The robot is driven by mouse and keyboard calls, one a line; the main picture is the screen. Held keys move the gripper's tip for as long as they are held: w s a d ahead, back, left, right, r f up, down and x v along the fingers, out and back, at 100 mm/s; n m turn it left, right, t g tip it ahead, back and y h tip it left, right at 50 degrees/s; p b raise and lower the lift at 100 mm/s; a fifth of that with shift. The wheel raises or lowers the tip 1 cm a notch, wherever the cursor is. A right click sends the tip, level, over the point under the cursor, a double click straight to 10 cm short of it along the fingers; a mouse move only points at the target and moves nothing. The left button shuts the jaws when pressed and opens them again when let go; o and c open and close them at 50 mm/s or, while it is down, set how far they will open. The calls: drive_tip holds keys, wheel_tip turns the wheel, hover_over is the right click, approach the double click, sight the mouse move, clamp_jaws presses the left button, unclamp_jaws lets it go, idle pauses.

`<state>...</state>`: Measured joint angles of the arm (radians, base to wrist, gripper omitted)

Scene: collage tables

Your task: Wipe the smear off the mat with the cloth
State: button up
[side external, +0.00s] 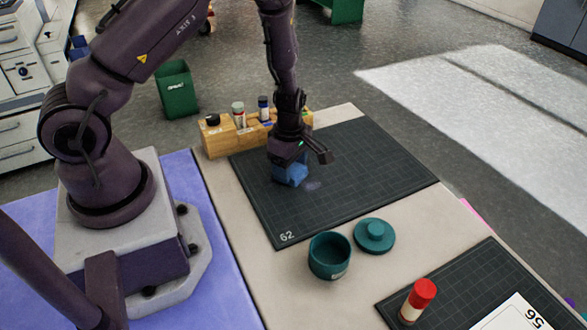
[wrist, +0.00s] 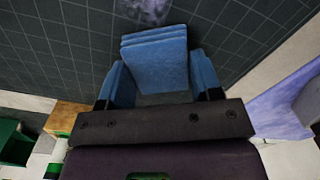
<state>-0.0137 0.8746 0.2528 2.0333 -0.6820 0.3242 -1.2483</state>
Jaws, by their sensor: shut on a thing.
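A folded blue cloth (side external: 290,174) is held at the mat's surface or just above it; I cannot tell which. My gripper (side external: 296,160) points down over the mat and is shut on the cloth. In the wrist view the cloth (wrist: 158,62) sits between the two blue-padded fingers of my gripper (wrist: 160,85). A dark gridded mat (side external: 350,170) marked 62 lies on the table. A faint pale smear (side external: 313,185) is on the mat, just right of the cloth. It also shows in the wrist view (wrist: 150,8) at the top edge, beyond the cloth.
A wooden rack (side external: 222,143) with several bottles stands at the mat's back left edge. A teal pot (side external: 330,258) and its lid (side external: 375,236) sit in front of the mat. A red-capped bottle (side external: 417,300) stands on a second mat (side external: 480,275). The first mat's right half is clear.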

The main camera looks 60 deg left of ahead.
sight(312, 194)
drive_tip(key=shift+s+a, duration=0.2)
drive_tip(key=shift+a, duration=1.9)
drive_tip(key=shift+w+d+r, duration=0.1)
drive_tip(key=shift+w+d, duration=0.15)
drive_tip(key=shift+w, duration=0.25)
drive_tip(key=shift+w+d, duration=0.2)
drive_tip(key=shift+w, duration=0.3)
drive_tip(key=shift+d, duration=5.35)
drive_tip(key=shift+r, duration=2.4)
